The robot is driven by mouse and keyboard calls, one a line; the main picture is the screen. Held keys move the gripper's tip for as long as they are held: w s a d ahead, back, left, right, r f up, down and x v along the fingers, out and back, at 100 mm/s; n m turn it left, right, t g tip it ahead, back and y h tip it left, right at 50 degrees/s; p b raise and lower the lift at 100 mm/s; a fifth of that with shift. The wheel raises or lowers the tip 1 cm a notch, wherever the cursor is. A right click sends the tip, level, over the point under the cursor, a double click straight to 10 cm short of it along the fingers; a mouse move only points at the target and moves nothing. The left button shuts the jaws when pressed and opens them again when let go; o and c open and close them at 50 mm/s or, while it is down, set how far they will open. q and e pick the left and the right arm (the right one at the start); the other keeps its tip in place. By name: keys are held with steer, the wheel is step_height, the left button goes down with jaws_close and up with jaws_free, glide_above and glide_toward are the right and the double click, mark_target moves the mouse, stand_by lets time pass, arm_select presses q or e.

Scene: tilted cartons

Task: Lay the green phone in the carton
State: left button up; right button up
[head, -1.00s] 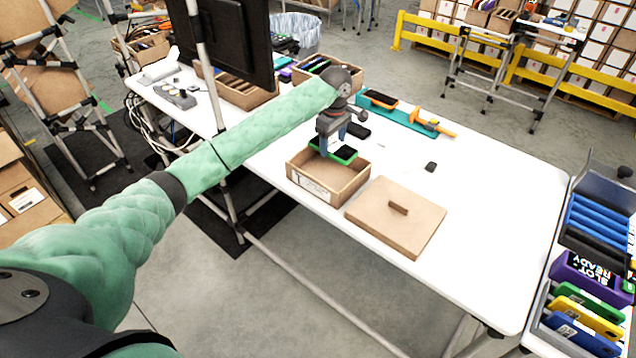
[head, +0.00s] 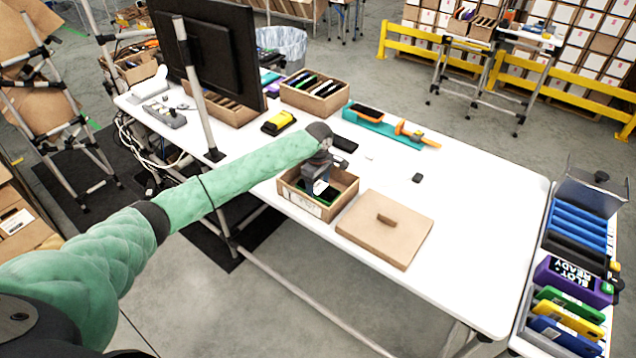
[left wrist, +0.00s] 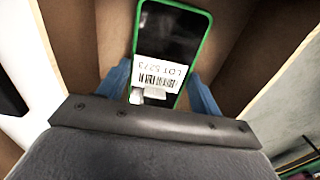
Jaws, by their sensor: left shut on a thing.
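The green phone (left wrist: 167,48) is a dark-screened phone with a green edge and a white barcode label. In the left wrist view it lies between the two blue fingers of my left gripper (left wrist: 160,90), which is shut on it. In the head view my left gripper (head: 320,188) reaches down into the open brown carton (head: 322,210), and the phone (head: 328,198) shows low inside the carton walls. I cannot tell whether the phone touches the carton floor. The carton's inner walls also surround the phone in the left wrist view (left wrist: 235,50). My right gripper is not in view.
A flat brown lid (head: 400,235) with a small handle lies right of the carton. Behind are a black phone (head: 345,144), a yellow device (head: 279,122) and a teal tray (head: 385,130). A small dark item (head: 417,178) lies on the white table (head: 470,220); its right part is clear.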

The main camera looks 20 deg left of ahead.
arm_select(q)
steer(key=shift+f, duration=0.15)
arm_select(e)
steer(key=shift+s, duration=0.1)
arm_select(q)
steer(key=o, duration=1.1)
steer(key=shift+f, duration=0.1)
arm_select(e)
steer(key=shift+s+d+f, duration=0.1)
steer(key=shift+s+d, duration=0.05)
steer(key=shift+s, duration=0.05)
arm_select(q)
step_height(320, 180, up, 4)
steer(key=shift+f+b, duration=0.1)
steer(key=shift+b, duration=1.05)
step_height(320, 180, up, 8)
steer(key=b, duration=0.2)
steer(key=shift+r+b, duration=0.2)
steer(key=shift+b, duration=0.1)
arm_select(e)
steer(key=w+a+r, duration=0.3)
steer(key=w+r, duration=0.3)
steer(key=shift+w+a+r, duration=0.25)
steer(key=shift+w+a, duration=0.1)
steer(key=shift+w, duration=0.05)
